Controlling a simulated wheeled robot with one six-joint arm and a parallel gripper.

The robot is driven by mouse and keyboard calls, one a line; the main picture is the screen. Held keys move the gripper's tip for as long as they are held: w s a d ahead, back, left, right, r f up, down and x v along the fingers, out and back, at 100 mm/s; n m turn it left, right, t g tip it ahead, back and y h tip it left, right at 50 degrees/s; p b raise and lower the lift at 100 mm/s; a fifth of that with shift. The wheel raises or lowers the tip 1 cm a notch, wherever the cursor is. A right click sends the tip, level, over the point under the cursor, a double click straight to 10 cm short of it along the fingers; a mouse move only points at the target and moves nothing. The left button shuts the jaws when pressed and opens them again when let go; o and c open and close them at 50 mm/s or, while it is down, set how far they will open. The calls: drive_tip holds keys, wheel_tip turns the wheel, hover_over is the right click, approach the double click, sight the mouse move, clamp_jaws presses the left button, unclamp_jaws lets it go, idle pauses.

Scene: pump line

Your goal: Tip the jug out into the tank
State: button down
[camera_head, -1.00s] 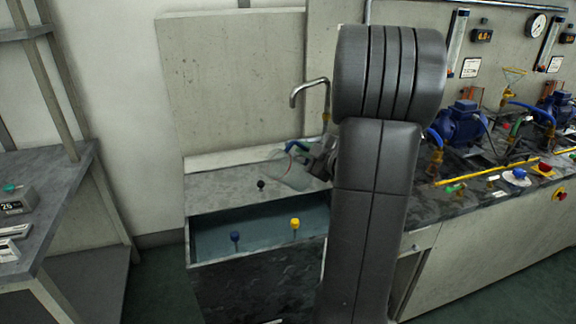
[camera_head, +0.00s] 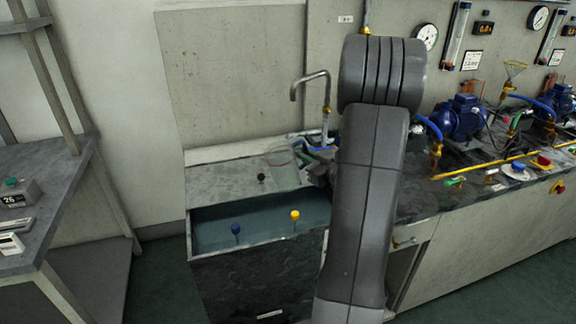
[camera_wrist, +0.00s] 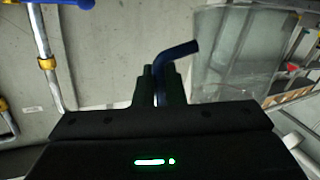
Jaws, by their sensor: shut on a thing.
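The clear, see-through jug (camera_head: 283,171) is in the air beside the gooseneck tap, over the back part of the tank top, and looks nearly upright with a slight lean. It also fills the upper right of the wrist view (camera_wrist: 232,50), with its blue handle (camera_wrist: 178,49) at its left. My gripper (camera_head: 312,168) is at the jug's right side, partly hidden by my arm. In the wrist view its dark fingers (camera_wrist: 160,84) are shut on the handle. The tank (camera_head: 262,282) stands below, open at the front half, with bluish water inside. I cannot tell what the jug holds.
A blue knob (camera_head: 236,229) and a yellow knob (camera_head: 295,215) on stems stand in the tank opening. A black knob (camera_head: 261,178) is behind them. The tap (camera_head: 311,82) rises close behind the jug. Blue pumps (camera_head: 460,122) line the right bench.

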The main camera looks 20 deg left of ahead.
drive_tip(key=shift+r+p, duration=1.2)
drive_tip(key=shift+r, duration=0.95)
